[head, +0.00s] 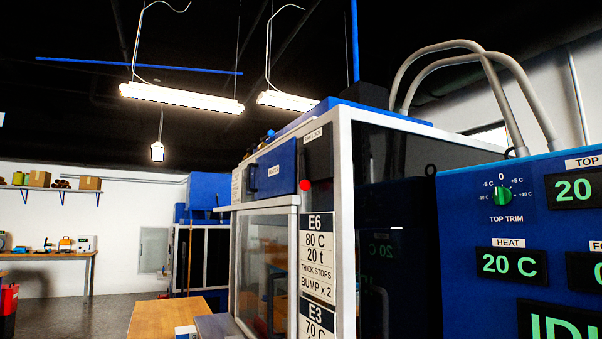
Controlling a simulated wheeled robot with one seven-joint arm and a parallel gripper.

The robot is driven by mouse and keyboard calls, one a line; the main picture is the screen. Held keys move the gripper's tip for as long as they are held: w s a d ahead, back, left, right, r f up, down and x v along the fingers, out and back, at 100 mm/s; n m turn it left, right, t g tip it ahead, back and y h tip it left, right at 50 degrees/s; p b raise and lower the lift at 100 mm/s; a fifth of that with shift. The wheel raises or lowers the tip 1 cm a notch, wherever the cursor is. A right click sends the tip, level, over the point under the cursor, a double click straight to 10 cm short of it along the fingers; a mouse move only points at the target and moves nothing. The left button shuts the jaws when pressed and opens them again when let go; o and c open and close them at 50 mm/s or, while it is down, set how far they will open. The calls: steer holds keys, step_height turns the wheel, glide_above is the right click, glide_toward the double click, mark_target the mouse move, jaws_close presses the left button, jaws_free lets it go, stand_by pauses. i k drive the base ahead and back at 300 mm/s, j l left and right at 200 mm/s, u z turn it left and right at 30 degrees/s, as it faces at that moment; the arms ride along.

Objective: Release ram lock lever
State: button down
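A red round knob (305,185) shows at the upper front corner of the press cabinet. It sits at the lower edge of a dark plate (319,157) whose small label (314,134) seems to read "RAM LOCK". The knob looks like the end of the ram lock lever; the lever's arm cannot be made out. The cabinet has a white frame (345,230) and stands at the middle right. My gripper is not in view, so its state and its distance from the lever are not shown.
A blue control box (470,217) with a green dial and displays fills the right side. Left of the lever is a blue panel (275,170) with a dark handle. A wooden tabletop (165,318) lies low in front. Open floor (85,318) shows at left.

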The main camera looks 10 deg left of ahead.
mark_target(305, 184)
steer(key=i+j, duration=0.15)
steer(key=j, duration=0.15)
steer(key=i+j, duration=0.35)
steer(key=i, duration=0.2)
steer(key=i+j+u, duration=0.1)
steer(key=i+j, duration=0.15)
steer(key=i+l, duration=0.5)
steer(key=i, duration=0.2)
